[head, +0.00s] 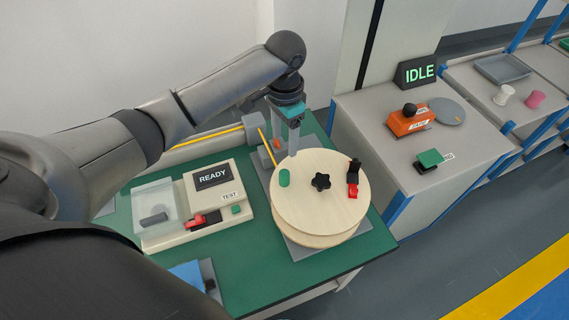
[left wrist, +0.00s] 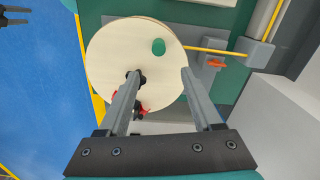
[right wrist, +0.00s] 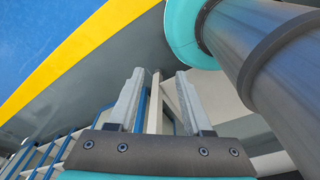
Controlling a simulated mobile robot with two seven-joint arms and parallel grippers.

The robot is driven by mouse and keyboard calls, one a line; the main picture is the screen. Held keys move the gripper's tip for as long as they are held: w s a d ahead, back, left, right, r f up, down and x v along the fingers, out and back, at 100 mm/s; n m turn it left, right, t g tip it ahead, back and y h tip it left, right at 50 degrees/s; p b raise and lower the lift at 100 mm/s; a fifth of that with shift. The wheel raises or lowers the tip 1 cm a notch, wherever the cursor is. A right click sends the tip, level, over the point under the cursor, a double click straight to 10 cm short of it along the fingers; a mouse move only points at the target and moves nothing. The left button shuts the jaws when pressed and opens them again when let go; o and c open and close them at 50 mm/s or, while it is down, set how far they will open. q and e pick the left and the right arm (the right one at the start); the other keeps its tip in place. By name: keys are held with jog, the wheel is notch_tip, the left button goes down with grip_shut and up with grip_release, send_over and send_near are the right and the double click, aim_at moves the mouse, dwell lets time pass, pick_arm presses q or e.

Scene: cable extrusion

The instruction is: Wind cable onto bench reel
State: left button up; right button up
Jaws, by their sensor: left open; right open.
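The bench reel (head: 308,207) is a pale wooden disc on the green bench. Its top carries a green peg (head: 284,178), a black star knob (head: 321,181) and a red-and-black clip (head: 353,184). The yellow cable (left wrist: 215,50) runs straight from a grey guide block (left wrist: 255,52) to the reel's edge; its end is not visible. My left gripper (head: 287,140) is open and empty, pointing down by the reel's far edge. The reel face (left wrist: 115,50) shows beyond its fingers in the left wrist view. My right gripper (right wrist: 161,76) is open and empty, away from the reel.
A tester marked READY (head: 213,178) with a clear lid and red clip stands left of the reel. An orange clamp (left wrist: 217,64) sits by the guide block.

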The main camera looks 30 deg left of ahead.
pick_arm(q)
send_over(284, 173)
notch_tip(284, 173, down, 5)
jog(key=shift+s+d+f, duration=0.1)
notch_tip(284, 173, down, 9)
jog(key=shift+r+b, duration=0.15)
jog(key=shift+b, duration=0.7)
jog(key=shift+f, duration=0.4)
pick_arm(e)
jog(key=shift+s+d+f, duration=0.3)
jog(key=shift+s+f, duration=0.2)
jog(key=shift+s, duration=0.05)
jog(key=shift+s+d+f, duration=0.25)
jog(key=shift+s+f, duration=0.2)
jog(key=shift+s, duration=0.05)
jog(key=shift+s, duration=0.1)
pick_arm(q)
jog(key=shift+c, duration=1.3)
grip_shut()
pick_arm(e)
jog(key=shift+s, duration=0.15)
jog(key=shift+a, duration=0.1)
